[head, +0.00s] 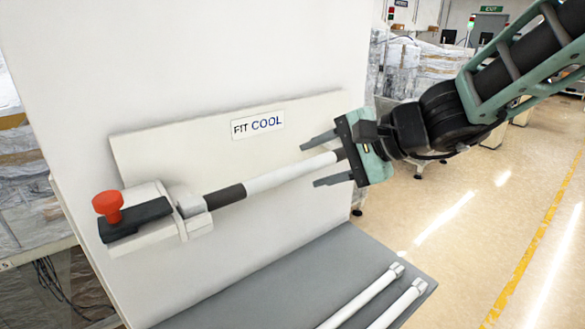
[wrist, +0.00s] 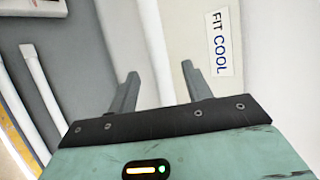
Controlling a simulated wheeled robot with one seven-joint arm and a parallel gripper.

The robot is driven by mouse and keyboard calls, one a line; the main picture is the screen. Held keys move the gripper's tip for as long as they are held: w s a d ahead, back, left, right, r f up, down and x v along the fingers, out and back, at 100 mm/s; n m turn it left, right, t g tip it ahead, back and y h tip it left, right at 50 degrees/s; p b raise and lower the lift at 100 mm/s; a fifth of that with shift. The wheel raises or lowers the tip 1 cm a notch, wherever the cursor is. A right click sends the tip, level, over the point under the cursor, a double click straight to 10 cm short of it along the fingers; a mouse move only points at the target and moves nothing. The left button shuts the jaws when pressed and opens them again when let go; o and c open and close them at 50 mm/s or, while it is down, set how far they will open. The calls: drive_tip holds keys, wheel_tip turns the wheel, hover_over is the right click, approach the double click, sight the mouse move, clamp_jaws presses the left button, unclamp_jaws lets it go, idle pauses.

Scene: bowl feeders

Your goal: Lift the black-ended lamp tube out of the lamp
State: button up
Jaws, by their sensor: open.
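The lamp tube (head: 285,176) is white with a black end (head: 225,196) at the lower left. It sits in the lamp (head: 150,150), a pale panel marked FIT COOL on an upright white board. Its left end meets a white holder (head: 195,226). My gripper (head: 310,165) is open near the tube's right end, one finger above and one below it in the head view. In the wrist view the tube (wrist: 153,45) runs between the two open fingers (wrist: 160,70). Whether they touch it cannot be told. The tube's right end is mostly hidden behind my gripper.
A red knob (head: 107,205) stands on a black piece at the holder. Two loose white tubes (head: 365,298) lie on a grey shelf (head: 330,262) below; one also shows in the wrist view (wrist: 45,95). Open floor lies to the right.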

sight(298, 169)
drive_tip(key=shift+p+x, duration=0.7)
drive_tip(key=shift+x, duration=1.45)
drive_tip(key=shift+s, duration=0.15)
clamp_jaws()
drive_tip(key=shift+r, duration=0.1)
